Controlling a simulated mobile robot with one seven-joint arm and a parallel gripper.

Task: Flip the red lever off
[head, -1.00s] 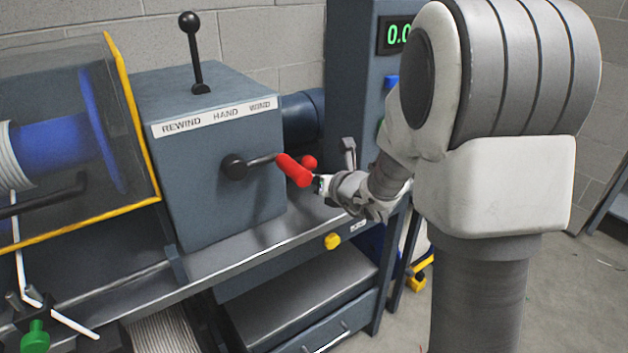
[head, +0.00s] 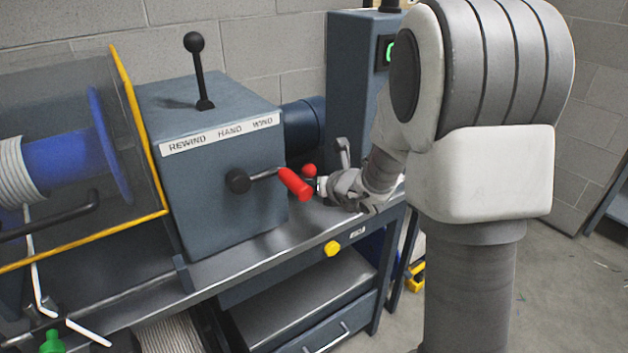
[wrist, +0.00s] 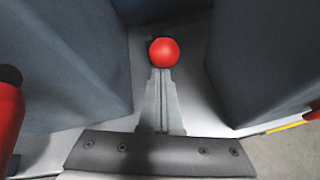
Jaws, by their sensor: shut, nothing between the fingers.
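A red ball knob (head: 309,171) shows just right of the blue-grey gearbox; its stem is hidden, and I take it to be the red lever's end. It is also near the top centre of the wrist view (wrist: 163,52). My gripper (head: 319,186) is shut and empty, just below and right of the knob in the head view. In the wrist view the closed fingers (wrist: 160,74) point at the knob and their tips overlap its lower edge; I cannot tell whether they touch it.
A crank with a red grip (head: 295,184) sticks out of the gearbox (head: 215,195), close left of my gripper. It also shows at the wrist view's left edge (wrist: 8,115). A black-knobbed lever (head: 200,70) stands on top. A blue-grey cabinet (head: 350,90) stands behind.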

